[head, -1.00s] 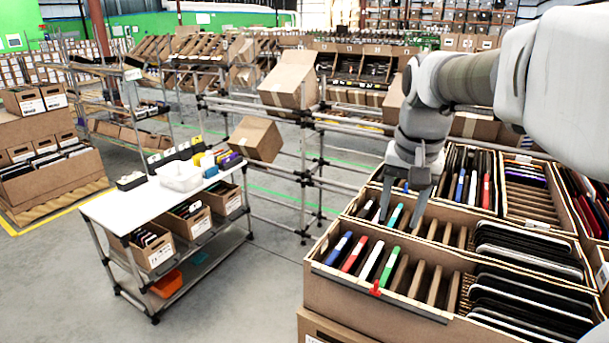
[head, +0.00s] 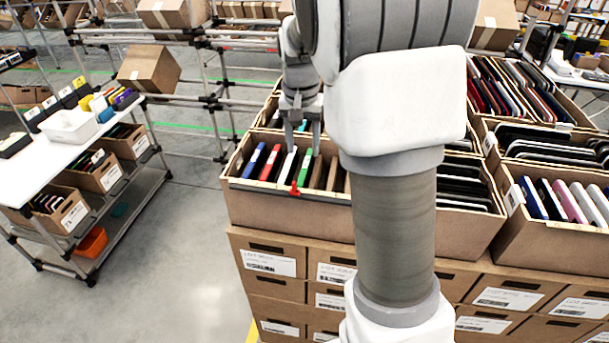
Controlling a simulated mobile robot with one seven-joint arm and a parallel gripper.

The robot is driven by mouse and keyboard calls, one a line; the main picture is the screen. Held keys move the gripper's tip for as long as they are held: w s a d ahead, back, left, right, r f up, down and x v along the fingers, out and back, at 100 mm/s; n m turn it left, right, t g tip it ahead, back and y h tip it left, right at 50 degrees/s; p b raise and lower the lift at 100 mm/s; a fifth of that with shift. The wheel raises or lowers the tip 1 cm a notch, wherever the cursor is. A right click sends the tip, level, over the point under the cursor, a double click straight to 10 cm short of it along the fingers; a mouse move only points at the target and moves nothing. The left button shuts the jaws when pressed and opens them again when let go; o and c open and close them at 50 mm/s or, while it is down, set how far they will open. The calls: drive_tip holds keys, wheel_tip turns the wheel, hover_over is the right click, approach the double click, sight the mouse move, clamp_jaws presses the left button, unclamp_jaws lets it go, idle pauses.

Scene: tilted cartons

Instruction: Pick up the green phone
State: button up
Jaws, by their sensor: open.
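The green phone (head: 305,168) stands on edge in the front left compartment of a cardboard carton (head: 285,205). It is the rightmost of a short row, with a white phone (head: 287,166), a red phone (head: 270,163) and a blue phone (head: 253,160) to its left. My gripper (head: 303,143) points down with its fingers apart and empty, just above or behind the top of the green phone. I cannot tell whether the fingertips reach down on both sides of it. My arm hides the carton's middle.
A red clip (head: 294,188) sits on the carton's front rim below the green phone. Cardboard dividers (head: 332,173) stand to its right. More cartons of phones (head: 556,205) lie right. A white-topped cart (head: 38,165) stands left, across open floor.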

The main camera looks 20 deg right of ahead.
sight(305, 165)
drive_tip(key=shift+w+d+f, duration=0.15)
drive_tip(key=shift+d+f, duration=0.05)
drive_tip(key=shift+f, duration=1.35)
drive_tip(key=shift+w+d+f, duration=0.1)
drive_tip(key=shift+d+f, duration=0.05)
drive_tip(key=shift+f, duration=1.4)
clamp_jaws()
